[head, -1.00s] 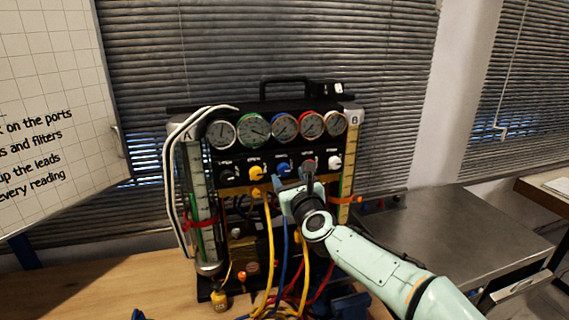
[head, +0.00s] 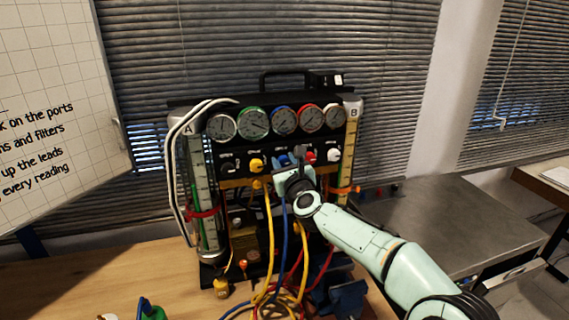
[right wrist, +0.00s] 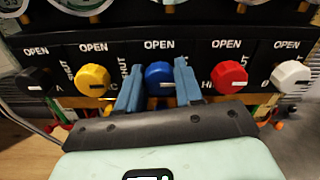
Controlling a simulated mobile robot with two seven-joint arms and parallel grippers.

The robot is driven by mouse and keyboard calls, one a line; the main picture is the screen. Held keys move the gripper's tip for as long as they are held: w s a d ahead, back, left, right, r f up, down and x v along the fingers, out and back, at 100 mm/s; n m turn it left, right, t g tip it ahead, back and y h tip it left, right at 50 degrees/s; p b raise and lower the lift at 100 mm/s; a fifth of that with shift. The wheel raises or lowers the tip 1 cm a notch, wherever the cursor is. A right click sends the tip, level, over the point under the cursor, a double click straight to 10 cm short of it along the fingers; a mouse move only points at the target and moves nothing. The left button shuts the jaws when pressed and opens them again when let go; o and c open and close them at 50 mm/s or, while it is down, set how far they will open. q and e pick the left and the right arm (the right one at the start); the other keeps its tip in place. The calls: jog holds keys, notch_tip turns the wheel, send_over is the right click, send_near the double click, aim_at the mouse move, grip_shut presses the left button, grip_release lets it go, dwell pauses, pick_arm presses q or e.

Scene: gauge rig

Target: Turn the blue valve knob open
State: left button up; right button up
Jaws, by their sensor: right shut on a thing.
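The blue valve knob (right wrist: 159,76) sits in the middle of a row of knobs in the right wrist view, under an "OPEN" label with "SHUT" printed to its side. My right gripper (right wrist: 158,84) has its blue fingers on either side of this knob and is shut on it. In the head view my right gripper (head: 290,166) is at the panel below the gauges, and its fingers and wrist hide most of the blue knob. My left gripper is not in view.
A yellow knob (right wrist: 92,80) and a red knob (right wrist: 229,77) stand close on either side; black (right wrist: 33,82) and white (right wrist: 290,76) knobs are at the ends. Several gauges (head: 285,121) are above. Yellow, blue and red hoses hang below. A metal bench (head: 450,230) is at right.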

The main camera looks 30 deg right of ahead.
jog(key=n, duration=0.8)
jog(key=shift+a+n+b, duration=0.1)
jog(key=shift+n+b, duration=0.2)
jog(key=n, duration=0.4)
jog(key=shift+n, duration=0.3)
jog(key=shift+n+p, duration=0.45)
jog(key=shift+n, duration=1.85)
jog(key=o, duration=1)
jog(key=shift+f, duration=0.1)
jog(key=shift+o, duration=0.2)
